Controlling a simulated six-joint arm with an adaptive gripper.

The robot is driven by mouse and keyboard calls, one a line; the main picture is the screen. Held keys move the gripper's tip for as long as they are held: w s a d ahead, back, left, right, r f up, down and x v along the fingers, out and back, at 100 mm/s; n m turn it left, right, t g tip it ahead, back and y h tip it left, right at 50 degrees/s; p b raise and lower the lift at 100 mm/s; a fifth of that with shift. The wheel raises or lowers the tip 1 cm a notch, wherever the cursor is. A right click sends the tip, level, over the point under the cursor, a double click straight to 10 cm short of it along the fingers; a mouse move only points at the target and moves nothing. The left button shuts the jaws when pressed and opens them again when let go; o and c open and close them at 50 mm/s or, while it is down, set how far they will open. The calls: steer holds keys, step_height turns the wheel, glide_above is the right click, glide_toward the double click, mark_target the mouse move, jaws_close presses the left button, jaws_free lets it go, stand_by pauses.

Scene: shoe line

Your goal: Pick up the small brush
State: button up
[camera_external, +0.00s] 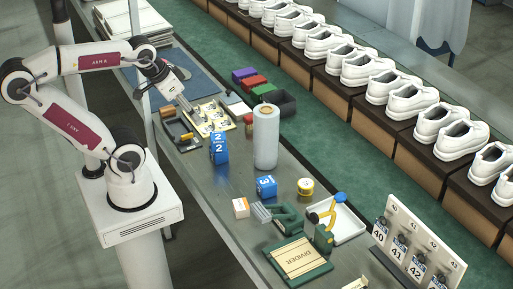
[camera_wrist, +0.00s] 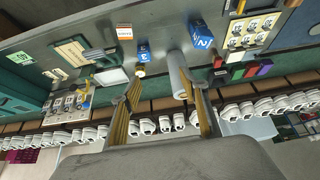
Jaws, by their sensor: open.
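I cannot pick out the small brush for certain. A dark shallow tray (camera_external: 178,138) on the near side of the bench holds a small yellow-orange item (camera_external: 187,136), too small to tell whether it is the brush. My gripper (camera_external: 186,104) is above the bench, close to the cream board of round parts (camera_external: 206,118) and up from the dark tray. In the wrist view my gripper (camera_wrist: 165,92) shows both fingers spread apart, with nothing held between them.
A white roll (camera_external: 266,136) stands upright mid-bench, near blue numbered blocks (camera_external: 219,148) (camera_external: 266,187). Coloured boxes (camera_external: 256,82) and a dark bin (camera_external: 284,102) stand toward the far side. White shoes line the conveyor.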

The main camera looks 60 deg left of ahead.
steer(key=w+a+t+y, duration=0.2)
steer(key=w+a, duration=0.7)
steer(key=w, duration=0.4)
steer(key=t+h, duration=0.2)
steer(key=t, duration=0.3)
glide_above(248, 117)
steer(key=s, duration=0.3)
step_height(248, 117, down, 21)
steer(key=shift+s+a+f+t, duration=0.1)
steer(key=shift+s+f+t, duration=0.15)
steer(key=shift+f, duration=0.25)
steer(key=shift+s+f+t, duration=0.1)
steer(key=shift+f+t, duration=0.15)
steer(key=shift+f, duration=0.2)
steer(key=shift+f, duration=0.1)
steer(key=shift+f, duration=3)
steer(key=shift+f, duration=0.1)
